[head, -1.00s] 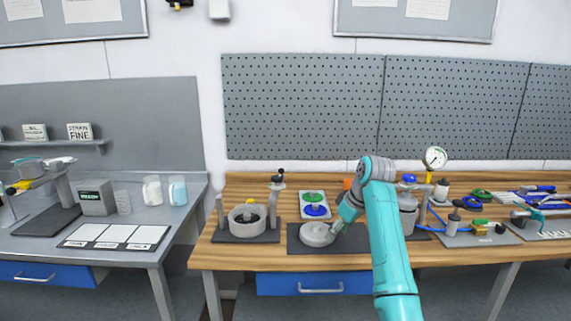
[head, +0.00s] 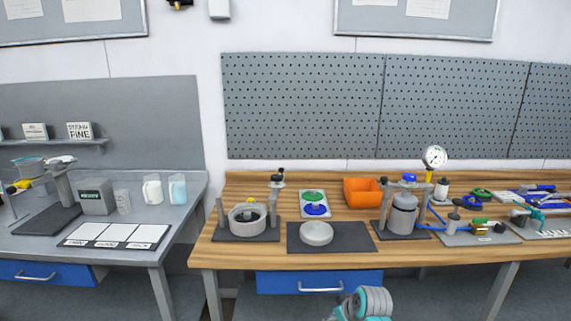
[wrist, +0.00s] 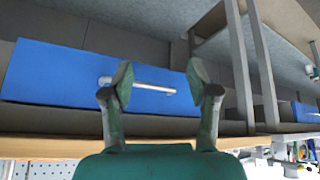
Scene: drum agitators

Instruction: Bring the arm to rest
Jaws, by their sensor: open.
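My arm (head: 366,303) shows only at the bottom of the head view, folded low in front of the wooden bench. In the wrist view my gripper (wrist: 160,83) is open, with its two fingertips apart and nothing between them. Behind the fingers in that view is the blue drawer (wrist: 60,75) with its metal handle (wrist: 150,86). The drawer also shows in the head view (head: 275,281), shut under the bench top. I cannot tell from these frames how far the fingers are from the drawer front.
On the wooden bench (head: 215,258) stand a grey round lid (head: 316,233) on a dark mat (head: 357,237), a ring-shaped vessel (head: 247,220), an orange bin (head: 362,193) and a grey drum (head: 403,215). A grey bench (head: 185,200) stands at the left.

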